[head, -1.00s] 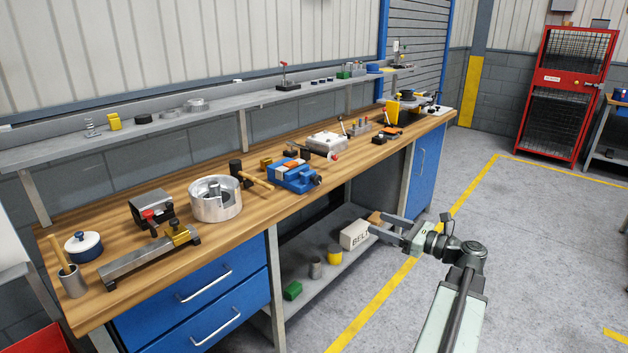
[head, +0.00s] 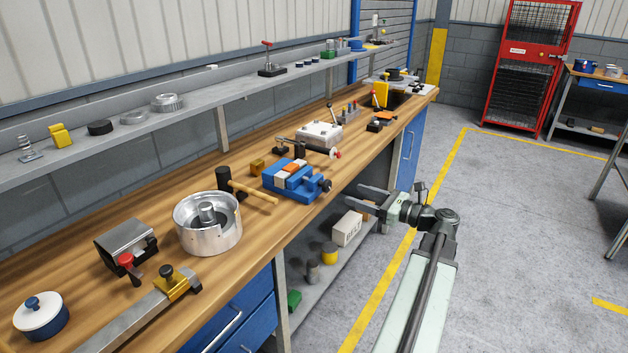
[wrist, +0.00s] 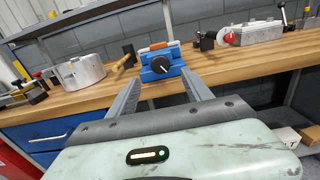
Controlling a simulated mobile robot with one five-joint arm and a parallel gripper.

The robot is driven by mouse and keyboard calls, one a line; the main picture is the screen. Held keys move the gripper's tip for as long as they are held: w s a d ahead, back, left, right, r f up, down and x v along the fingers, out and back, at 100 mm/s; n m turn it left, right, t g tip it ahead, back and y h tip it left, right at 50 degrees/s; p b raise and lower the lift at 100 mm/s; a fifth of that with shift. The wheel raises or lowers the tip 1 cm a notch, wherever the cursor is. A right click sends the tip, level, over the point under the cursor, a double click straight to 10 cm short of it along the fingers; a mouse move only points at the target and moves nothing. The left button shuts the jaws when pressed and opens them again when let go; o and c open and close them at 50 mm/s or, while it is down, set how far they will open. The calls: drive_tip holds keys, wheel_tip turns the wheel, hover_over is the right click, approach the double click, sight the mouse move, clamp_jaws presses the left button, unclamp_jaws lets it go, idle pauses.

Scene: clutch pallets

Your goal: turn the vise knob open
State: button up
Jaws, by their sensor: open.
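A blue vise (head: 291,185) with white and orange blocks in its jaws sits near the front edge of the wooden workbench. Its dark round knob (head: 325,185) faces the aisle side. In the wrist view the blue vise (wrist: 156,56) is ahead, and its black knob (wrist: 161,65) with a white pointer line faces the camera. My gripper (head: 362,197) is open and empty, out in front of the bench edge and to the right of the vise. In the wrist view its two fingers (wrist: 160,92) lie below and on both sides of the knob, apart from it.
A hammer (head: 253,192) and metal pot-like housing (head: 208,226) stand left of the vise on the workbench (head: 262,225). A shelf below holds a box (head: 347,228). Floor to the right is clear.

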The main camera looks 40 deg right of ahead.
sight(329, 186)
drive_tip(key=x, duration=0.8)
drive_tip(key=shift+w, duration=0.4)
drive_tip(key=shift+c, duration=0.2)
drive_tip(key=c, duration=1)
drive_tip(key=shift+a, duration=0.45)
clamp_jaws()
drive_tip(key=shift+s+d, duration=0.1)
drive_tip(key=shift+d, duration=0.25)
